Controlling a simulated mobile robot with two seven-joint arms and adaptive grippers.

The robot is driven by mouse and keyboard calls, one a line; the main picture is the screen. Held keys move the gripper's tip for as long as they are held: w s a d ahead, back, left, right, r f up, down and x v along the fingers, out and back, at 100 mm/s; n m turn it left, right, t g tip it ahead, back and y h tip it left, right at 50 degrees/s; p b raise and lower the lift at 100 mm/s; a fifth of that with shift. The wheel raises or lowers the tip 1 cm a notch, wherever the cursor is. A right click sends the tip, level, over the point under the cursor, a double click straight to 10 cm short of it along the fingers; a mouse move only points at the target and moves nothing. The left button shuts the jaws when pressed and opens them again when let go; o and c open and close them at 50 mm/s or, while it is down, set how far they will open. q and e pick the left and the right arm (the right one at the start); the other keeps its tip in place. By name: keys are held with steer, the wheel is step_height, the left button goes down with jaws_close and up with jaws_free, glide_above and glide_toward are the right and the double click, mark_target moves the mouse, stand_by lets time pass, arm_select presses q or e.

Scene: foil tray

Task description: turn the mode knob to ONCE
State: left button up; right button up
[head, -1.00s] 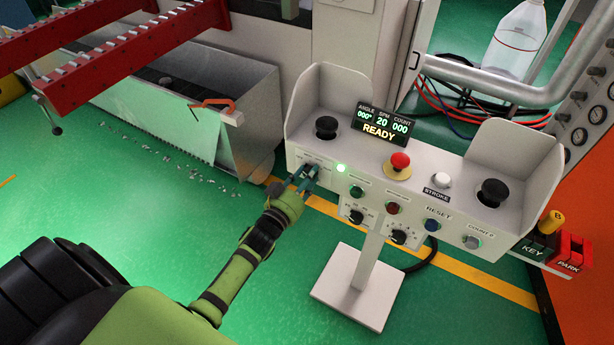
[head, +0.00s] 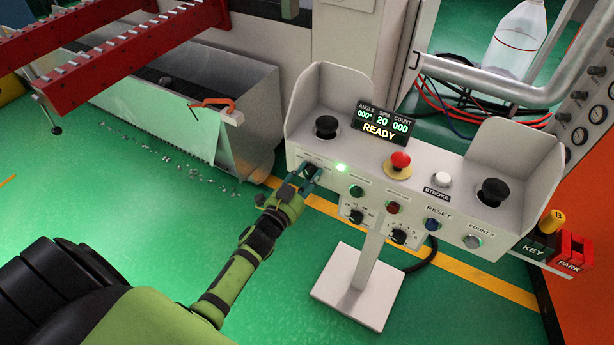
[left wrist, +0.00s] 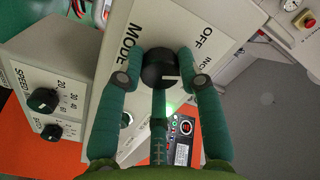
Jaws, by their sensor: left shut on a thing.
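The mode knob (left wrist: 158,70) is a round black knob on the control box face, with MODE printed beside it and OFF and part of another label to its right. A short white mark shows on its lower right. My left gripper (left wrist: 161,58) is shut on the knob, one green finger on each side. In the head view my left gripper (head: 308,180) is at the left end of the box (head: 325,160) front and hides the knob. The ONCE label cannot be made out. My right gripper is not in view.
A green lamp (head: 341,168) is lit beside the gripper. Other buttons and two dials (head: 398,236) lie to the right. The display (head: 381,124) reads READY. A red stop button (head: 400,160) stands on top. A metal bin (head: 205,110) is at left; green floor is open in front.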

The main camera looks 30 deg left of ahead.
arm_select(q)
steer(key=m, duration=0.4)
steer(key=shift+m+b, duration=0.3)
steer(key=shift+b, duration=0.1)
steer(key=shift+m+b, duration=0.45)
steer(key=shift+m, duration=1.55)
steer(key=o, duration=1.1)
steer(key=shift+o, duration=0.2)
steer(key=s, duration=1.2)
steer(key=shift+a, duration=0.25)
